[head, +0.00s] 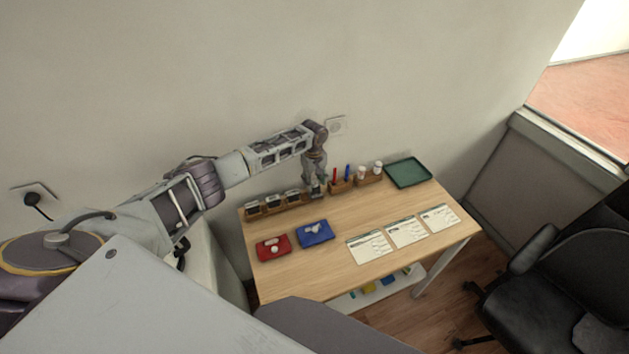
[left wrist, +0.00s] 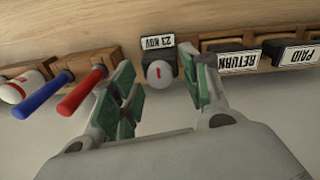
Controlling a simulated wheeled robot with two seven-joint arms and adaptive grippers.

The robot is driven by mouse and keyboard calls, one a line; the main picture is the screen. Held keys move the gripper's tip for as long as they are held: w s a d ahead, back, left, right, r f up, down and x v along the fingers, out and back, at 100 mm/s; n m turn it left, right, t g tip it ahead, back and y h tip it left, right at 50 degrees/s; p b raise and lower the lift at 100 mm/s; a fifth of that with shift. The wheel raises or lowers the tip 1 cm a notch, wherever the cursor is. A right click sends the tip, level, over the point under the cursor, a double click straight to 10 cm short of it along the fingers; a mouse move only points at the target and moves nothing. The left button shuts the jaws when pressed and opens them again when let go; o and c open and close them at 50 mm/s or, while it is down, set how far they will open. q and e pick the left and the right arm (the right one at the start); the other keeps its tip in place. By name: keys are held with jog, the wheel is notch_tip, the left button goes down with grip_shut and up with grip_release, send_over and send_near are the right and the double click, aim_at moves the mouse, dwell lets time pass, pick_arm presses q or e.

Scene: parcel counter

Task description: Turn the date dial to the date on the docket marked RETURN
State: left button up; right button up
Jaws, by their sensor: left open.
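The date dial (left wrist: 157,43) shows a label that reads 23 NOV, upside down in the left wrist view. Its white round knob (left wrist: 159,74) has a red mark. My left gripper (head: 316,187) is open at the back of the table, with its green-padded fingers (left wrist: 156,70) on either side of the knob; I cannot tell if they touch it. Three dockets, a left one (head: 369,247), a middle one (head: 407,231) and a right one (head: 438,217), lie on the table; their print is too small to read. My right gripper is out of view.
A rack (head: 279,206) holds stamps, among them RETURN (left wrist: 238,62) and PAID (left wrist: 298,56). A red pad (head: 273,247) and a blue pad (head: 314,233) lie in front. Red and blue pens (left wrist: 42,94) stand beside the dial. A green tray (head: 408,173) is at the back right.

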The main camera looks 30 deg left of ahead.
pick_arm(q)
grip_shut()
